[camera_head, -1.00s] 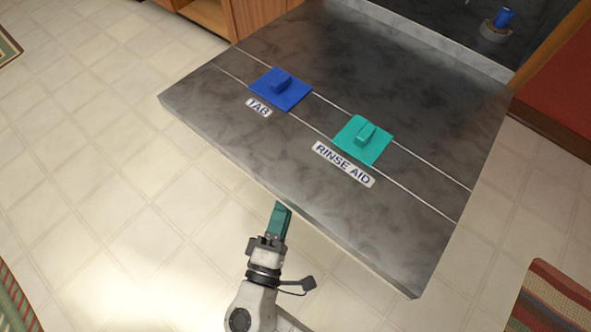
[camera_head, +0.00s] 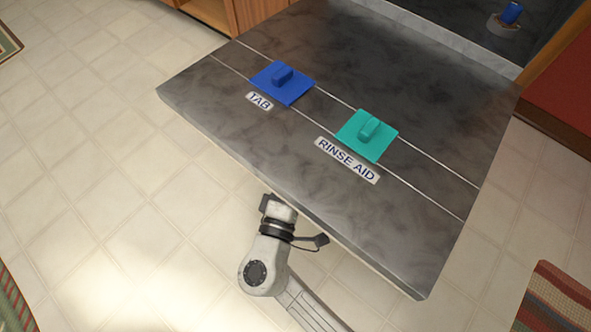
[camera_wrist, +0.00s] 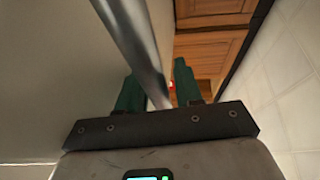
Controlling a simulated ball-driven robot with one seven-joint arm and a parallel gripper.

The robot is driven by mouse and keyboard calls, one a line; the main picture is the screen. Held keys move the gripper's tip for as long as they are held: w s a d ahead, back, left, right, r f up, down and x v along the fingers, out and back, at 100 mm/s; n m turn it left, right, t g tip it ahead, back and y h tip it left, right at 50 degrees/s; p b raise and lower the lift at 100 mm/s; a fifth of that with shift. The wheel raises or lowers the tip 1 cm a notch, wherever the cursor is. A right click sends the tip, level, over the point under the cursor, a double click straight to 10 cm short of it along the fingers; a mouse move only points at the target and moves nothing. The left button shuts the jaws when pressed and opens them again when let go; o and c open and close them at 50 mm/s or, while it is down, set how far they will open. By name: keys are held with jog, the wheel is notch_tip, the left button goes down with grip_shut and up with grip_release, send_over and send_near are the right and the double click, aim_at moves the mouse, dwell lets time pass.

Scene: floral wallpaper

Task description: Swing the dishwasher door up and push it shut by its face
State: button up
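The dishwasher door (camera_head: 330,210) hangs open, its dark grey inner side up, with a blue TAB flap (camera_head: 282,82) and a teal RINSE AID flap (camera_head: 366,136). In the head view my gripper's fingers are hidden beneath the door's front edge, and only my wrist shows. In the wrist view my gripper (camera_wrist: 159,90) has its two green fingers apart. The door's outer face (camera_wrist: 45,70) fills the left side. A round metal bar (camera_wrist: 138,40) runs between the fingers in the picture. I cannot tell whether it touches them.
The dark dishwasher interior (camera_head: 450,40) holds a small blue item (camera_head: 511,13). Wooden cabinets (camera_head: 258,12) stand beside it. Tiled floor (camera_head: 100,200) is clear at left. A striped rug (camera_head: 555,300) lies at lower right.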

grip_shut()
dwell(0.3)
